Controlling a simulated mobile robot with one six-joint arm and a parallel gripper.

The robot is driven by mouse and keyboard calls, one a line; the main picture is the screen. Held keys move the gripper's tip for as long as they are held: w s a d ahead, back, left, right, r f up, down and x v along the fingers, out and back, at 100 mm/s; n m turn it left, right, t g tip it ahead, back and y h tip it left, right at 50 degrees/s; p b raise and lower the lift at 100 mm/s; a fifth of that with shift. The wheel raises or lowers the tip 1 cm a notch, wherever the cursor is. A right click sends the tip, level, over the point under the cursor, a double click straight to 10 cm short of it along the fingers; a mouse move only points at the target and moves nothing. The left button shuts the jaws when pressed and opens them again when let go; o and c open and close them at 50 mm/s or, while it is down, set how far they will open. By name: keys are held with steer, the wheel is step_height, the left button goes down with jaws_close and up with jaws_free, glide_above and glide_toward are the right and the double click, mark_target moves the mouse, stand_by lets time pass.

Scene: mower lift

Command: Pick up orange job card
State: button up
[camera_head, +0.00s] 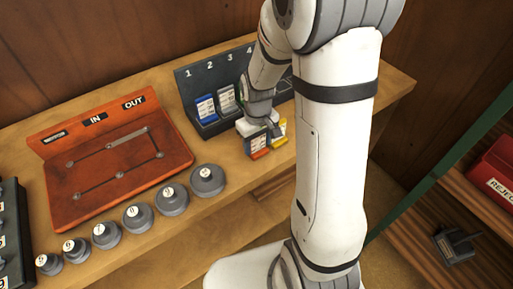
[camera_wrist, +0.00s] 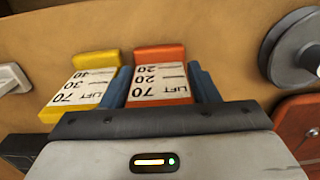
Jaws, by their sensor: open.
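The orange job card (camera_wrist: 160,78) lies in the wrist view between the two blue fingers of my open gripper (camera_wrist: 159,70). It carries a white label reading LIFT, 70 and 20. One finger stands on each side of it; I cannot tell whether either touches. The yellow job card (camera_wrist: 82,84) is beside it, just outside the left finger. In the head view my gripper (camera_head: 258,127) is low over the bench, and the orange card (camera_head: 260,154) shows partly beneath it. The yellow card (camera_head: 282,130) is to its right, partly hidden.
A dark rack (camera_head: 183,77) numbered 1 to 4 stands behind, holding a blue card (camera_head: 206,108) and a grey card (camera_head: 227,99). Several grey weights (camera_head: 208,180) line the bench front. A red-orange IN/OUT board (camera_head: 60,190) is left. A red bin (camera_head: 497,172) sits on the right shelf.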

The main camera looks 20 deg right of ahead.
steer(key=shift+c, duration=0.3)
steer(key=c, duration=0.6)
